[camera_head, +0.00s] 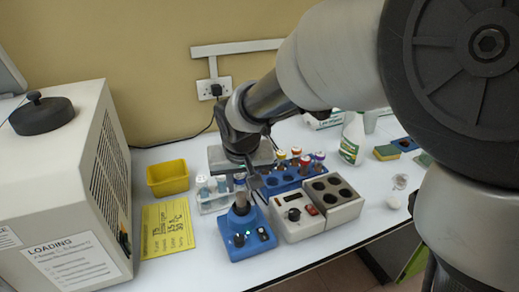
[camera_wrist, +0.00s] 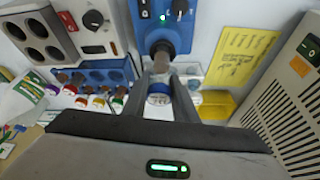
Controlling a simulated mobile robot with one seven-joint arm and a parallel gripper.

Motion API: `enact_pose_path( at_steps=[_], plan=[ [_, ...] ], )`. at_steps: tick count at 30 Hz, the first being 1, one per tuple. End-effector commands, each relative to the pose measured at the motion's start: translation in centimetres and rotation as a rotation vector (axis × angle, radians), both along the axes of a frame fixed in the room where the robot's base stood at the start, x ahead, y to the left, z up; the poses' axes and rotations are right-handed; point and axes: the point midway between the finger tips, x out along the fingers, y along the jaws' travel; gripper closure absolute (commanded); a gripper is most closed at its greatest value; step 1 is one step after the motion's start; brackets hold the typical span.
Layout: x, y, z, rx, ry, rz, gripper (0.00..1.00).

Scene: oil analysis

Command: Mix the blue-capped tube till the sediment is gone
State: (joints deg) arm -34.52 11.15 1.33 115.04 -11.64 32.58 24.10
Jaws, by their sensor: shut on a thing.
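The blue-capped tube (camera_wrist: 158,99) stands between the two fingers of my gripper (camera_wrist: 161,80), which is shut on it. In the head view, my gripper (camera_head: 247,174) is above the blue vortex mixer (camera_head: 243,243), and the tube (camera_head: 240,190) is upright with its lower end at the mixer's cup. The mixer also shows in the wrist view (camera_wrist: 178,36), with a green light lit. The tube's lower part looks brownish; I cannot tell whether sediment remains or whether the tube presses on the cup.
A clear rack (camera_head: 213,206) with light-blue tubes stands left of the mixer. A blue rack (camera_head: 283,183) of colour-capped tubes is behind a grey block heater (camera_head: 300,226). A yellow tray (camera_head: 168,178), yellow note (camera_head: 167,229) and large vented machine (camera_head: 60,180) are at left.

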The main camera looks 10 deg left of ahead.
Motion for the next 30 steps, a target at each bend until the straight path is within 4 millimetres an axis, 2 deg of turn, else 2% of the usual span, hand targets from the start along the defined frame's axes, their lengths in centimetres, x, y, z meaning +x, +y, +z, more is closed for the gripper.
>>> enact_pose_path(
  at_steps=[8, 30],
  plan=[
    [-0.1, 0.0, 0.7, -0.002, 0.002, 0.000, 1.00],
    [0.0, 0.0, 6.8, 0.000, -0.001, 0.000, 1.00]
  ],
)
